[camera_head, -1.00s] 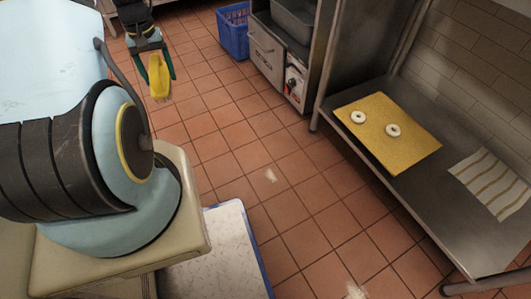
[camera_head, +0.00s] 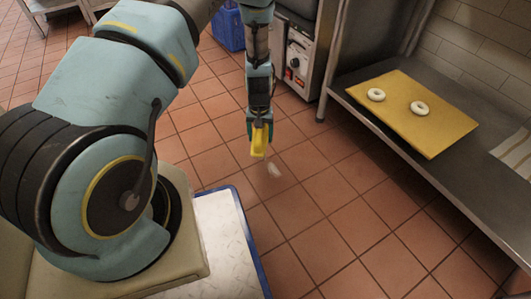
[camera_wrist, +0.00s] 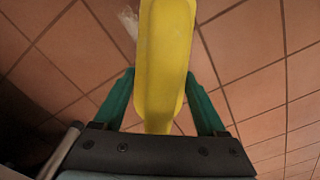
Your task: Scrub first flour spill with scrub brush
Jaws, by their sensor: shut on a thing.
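The yellow scrub brush (camera_head: 259,140) is held in my gripper (camera_head: 260,126), pointing down over the tiled floor in the head view. In the wrist view the brush (camera_wrist: 165,50) stretches away between the green fingers of my gripper (camera_wrist: 165,105). A small white flour spill (camera_head: 274,170) lies on the red tiles just below and right of the brush. In the wrist view the spill (camera_wrist: 129,20) shows at the top, left of the brush. The brush's bristles are hidden, and I cannot tell its exact height above the floor.
A steel table (camera_head: 500,187) on the right holds a yellow board (camera_head: 440,130) with two bagels (camera_head: 376,95). An oven-like unit (camera_head: 298,60) and a blue crate (camera_head: 228,30) stand at the back. Open tiled floor (camera_head: 330,230) lies around the spill.

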